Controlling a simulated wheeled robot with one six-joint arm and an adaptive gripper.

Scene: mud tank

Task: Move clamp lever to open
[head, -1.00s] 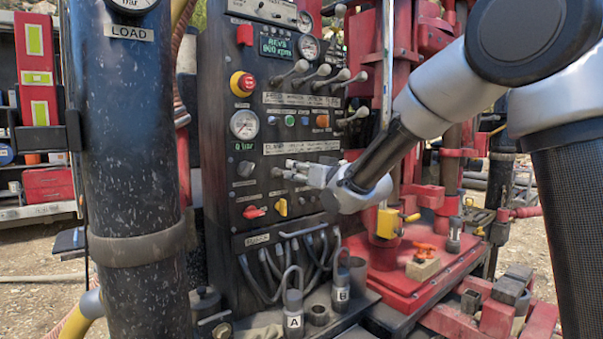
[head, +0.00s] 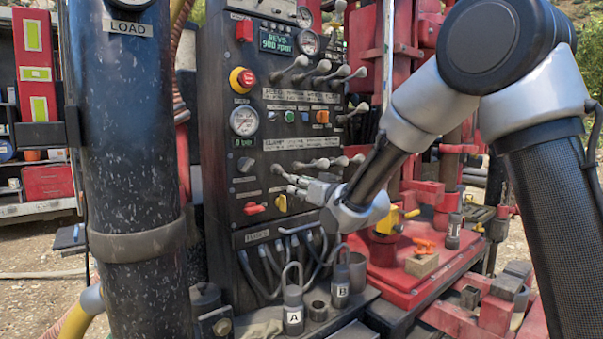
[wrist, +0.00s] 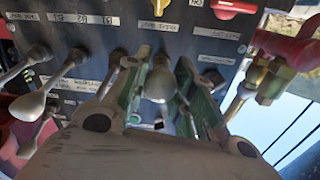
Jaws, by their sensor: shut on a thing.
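The dark control panel (head: 215,130) carries a row of metal levers with rounded knobs (head: 320,163) under white label plates (head: 300,144); the word clamp seems to stand there, but most text is too small to read. My gripper (head: 293,184) is at the left part of this lower row, just under the other knobs. In the wrist view my gripper (wrist: 158,92) has its two greenish finger pads on either side of a grey lever knob (wrist: 160,82) and is shut on it. The gripper hides part of that lever in the head view.
More levers (head: 322,68) stand in an upper row. A red emergency button (head: 242,80), a red knob (head: 254,208) and a yellow knob (head: 282,203) are close by. A thick dark column (head: 135,160) stands left. Neighbouring levers (wrist: 38,105) crowd the gripper.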

